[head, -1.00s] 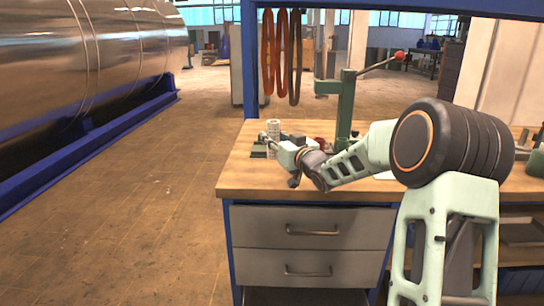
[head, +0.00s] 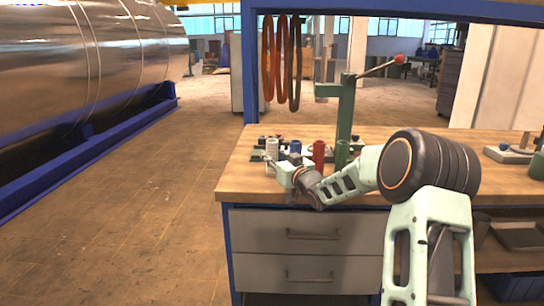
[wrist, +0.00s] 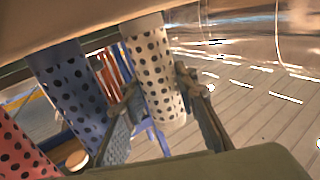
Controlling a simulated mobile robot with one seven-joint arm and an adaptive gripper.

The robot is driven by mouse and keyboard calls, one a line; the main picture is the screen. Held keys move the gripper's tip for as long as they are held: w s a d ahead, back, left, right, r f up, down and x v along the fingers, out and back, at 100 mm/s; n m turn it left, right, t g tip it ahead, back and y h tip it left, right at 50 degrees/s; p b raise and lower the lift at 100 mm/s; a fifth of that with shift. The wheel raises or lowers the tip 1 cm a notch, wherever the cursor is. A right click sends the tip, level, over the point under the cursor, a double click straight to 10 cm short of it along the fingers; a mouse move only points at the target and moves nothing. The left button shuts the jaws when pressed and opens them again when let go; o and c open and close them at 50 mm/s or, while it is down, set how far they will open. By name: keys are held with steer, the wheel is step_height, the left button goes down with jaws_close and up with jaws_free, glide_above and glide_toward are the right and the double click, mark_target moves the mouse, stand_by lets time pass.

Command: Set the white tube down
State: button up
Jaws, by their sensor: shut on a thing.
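The white tube (head: 272,149) is upright over the left end of the workbench, in a row with a blue tube (head: 295,147) and a red tube (head: 319,155). In the wrist view the white tube (wrist: 154,80) is pale with dark holes and stands between the two fingers of my gripper (wrist: 158,90), which is shut on it. The blue tube (wrist: 68,85) and red tube (wrist: 22,145) show left of my gripper there. I cannot tell whether the white tube's lower end touches anything.
A green post (head: 346,105) with a red-knobbed lever rises behind the tubes, and a green tube (head: 342,153) stands near it. The wooden workbench (head: 245,185) has its left edge close by. Orange and dark hoses (head: 280,65) hang behind.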

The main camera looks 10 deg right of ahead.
steer(key=o, duration=1.1)
steer(key=shift+c, duration=0.2)
steer(key=shift+s, duration=0.1)
